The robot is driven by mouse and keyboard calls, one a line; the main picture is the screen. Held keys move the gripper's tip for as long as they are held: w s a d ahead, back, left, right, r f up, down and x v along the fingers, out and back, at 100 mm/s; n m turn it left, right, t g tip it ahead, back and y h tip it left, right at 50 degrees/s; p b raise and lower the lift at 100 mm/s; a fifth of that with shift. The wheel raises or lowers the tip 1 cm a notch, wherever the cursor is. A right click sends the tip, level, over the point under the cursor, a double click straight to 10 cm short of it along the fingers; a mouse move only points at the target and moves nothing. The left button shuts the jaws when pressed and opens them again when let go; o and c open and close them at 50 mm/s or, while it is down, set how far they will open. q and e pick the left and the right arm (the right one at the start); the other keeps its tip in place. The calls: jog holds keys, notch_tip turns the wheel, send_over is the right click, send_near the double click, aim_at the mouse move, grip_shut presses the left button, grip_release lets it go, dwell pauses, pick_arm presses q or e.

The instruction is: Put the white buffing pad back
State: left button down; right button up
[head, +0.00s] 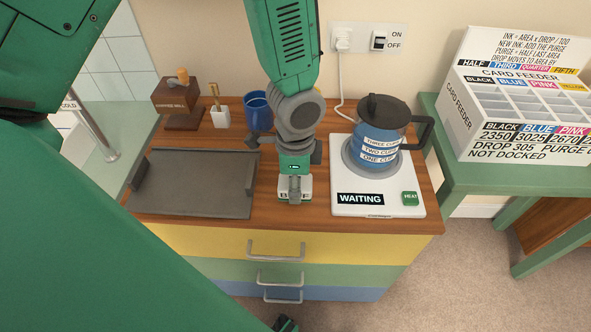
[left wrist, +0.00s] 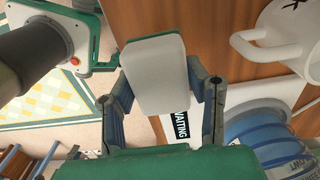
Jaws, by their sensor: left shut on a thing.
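My left gripper (head: 295,186) points down over the front of the wooden top, between the dark grey tray and the white heating base. In the left wrist view its two fingers (left wrist: 164,95) are closed on both sides of a white rounded pad (left wrist: 157,68) with a thin green edge. In the head view a small white thing with dark lettering (head: 281,190) shows around the fingertips, mostly hidden. I cannot tell whether the pad touches anything under it.
The dark grey tray (head: 200,181) lies to the left. The heating base (head: 350,209) reads WAITING and carries a blue jug (head: 372,150). A blue mug (head: 257,112), a white brush holder (head: 220,118) and a wooden mill (head: 179,97) stand behind. A card feeder (head: 470,135) is at the right.

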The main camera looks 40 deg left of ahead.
pick_arm(q)
jog(key=shift+a+f, duration=0.1)
jog(key=shift+f, duration=0.35)
jog(key=shift+a+f+b, duration=0.35)
jog(key=shift+a+f, duration=0.05)
jog(key=shift+f, duration=0.25)
jog(key=shift+a+f+b, duration=0.3)
jog(key=shift+a+f, duration=0.1)
jog(key=shift+f, duration=0.45)
jog(key=shift+d+f, duration=0.15)
jog(key=shift+d, duration=0.1)
jog(key=shift+d+f, duration=0.1)
jog(key=shift+d, duration=0.4)
jog(key=shift+a+f, duration=0.1)
jog(key=shift+a, duration=0.5)
jog(key=shift+d+f+b, duration=0.1)
jog(key=shift+d+b, duration=0.25)
jog(key=shift+d, duration=0.1)
pick_arm(e)
jog(key=shift+a+f, duration=0.25)
jog(key=shift+f, duration=0.8)
